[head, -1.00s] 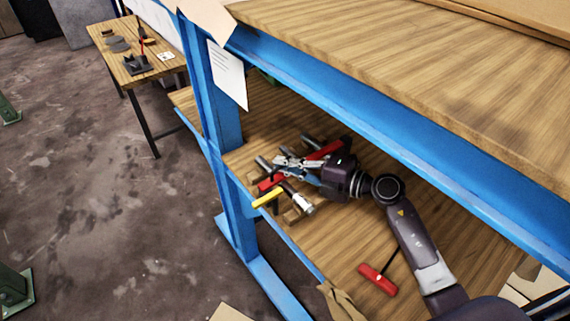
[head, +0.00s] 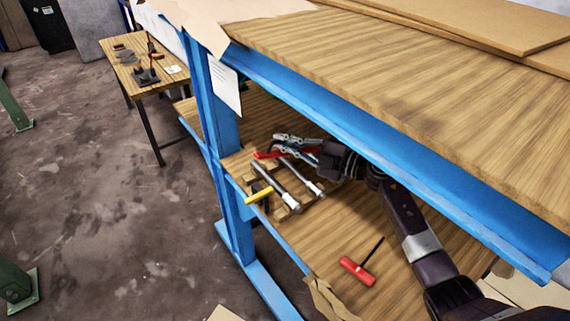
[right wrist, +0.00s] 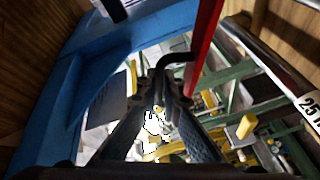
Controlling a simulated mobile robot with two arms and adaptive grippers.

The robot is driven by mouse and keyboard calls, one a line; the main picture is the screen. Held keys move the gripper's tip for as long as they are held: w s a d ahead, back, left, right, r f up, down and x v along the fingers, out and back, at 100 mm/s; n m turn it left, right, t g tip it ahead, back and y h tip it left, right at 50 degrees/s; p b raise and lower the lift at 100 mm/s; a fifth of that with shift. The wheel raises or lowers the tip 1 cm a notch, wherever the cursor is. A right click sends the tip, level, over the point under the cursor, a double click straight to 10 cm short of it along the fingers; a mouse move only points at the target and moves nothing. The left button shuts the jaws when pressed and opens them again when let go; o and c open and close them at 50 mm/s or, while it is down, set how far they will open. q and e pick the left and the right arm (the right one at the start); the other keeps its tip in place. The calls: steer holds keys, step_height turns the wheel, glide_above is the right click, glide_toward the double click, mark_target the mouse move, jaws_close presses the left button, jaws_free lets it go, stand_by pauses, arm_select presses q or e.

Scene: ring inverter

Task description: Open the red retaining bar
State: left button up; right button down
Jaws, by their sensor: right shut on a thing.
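The red retaining bar (head: 267,155) shows in the head view at the back of the wooden tool rack (head: 286,213) on the lower shelf. It is partly hidden by my right gripper (head: 281,143). In the right wrist view the bar (right wrist: 206,38) runs up past the fingers, with a bent black handle at its side. My right gripper (right wrist: 163,88) is closed on this black handle. Two metal-shafted tools (head: 273,184) lie tilted in the rack, in front of the bar and clear of it. My left gripper is out of view.
A yellow-handled tool (head: 259,195) sits at the rack's front. A red T-handle tool (head: 357,270) lies on the shelf to the right. The blue bench frame (head: 222,135) stands close on the left, and the upper wooden top (head: 400,80) overhangs my arm.

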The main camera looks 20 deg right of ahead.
steer(key=d+r+m, duration=0.1)
steer(key=d+r+m+p, duration=0.1)
steer(key=r, duration=0.1)
steer(key=w+d+r+t, duration=0.1)
steer(key=shift+w+d+r+m+y, duration=0.1)
steer(key=shift+d+r+m+y, duration=0.1)
steer(key=shift+r+m+y, duration=0.15)
arm_select(q)
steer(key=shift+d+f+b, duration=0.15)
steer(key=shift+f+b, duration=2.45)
steer(key=shift+b, duration=0.75)
arm_select(e)
steer(key=w+d+r+m+t+h, duration=0.1)
steer(key=w+d+r+m+t, duration=0.1)
steer(key=d+m, duration=0.5)
steer(key=w+d+r+m+t+h, duration=0.1)
steer(key=w+d+r+m+t, duration=0.2)
steer(key=d+m, duration=0.5)
steer(key=shift+w+d+r+t, duration=0.15)
steer(key=shift+w+d+t, duration=0.65)
steer(key=shift+d, duration=1.35)
steer(key=shift+w, duration=0.2)
steer(key=c, duration=2.4)
jaws_free()
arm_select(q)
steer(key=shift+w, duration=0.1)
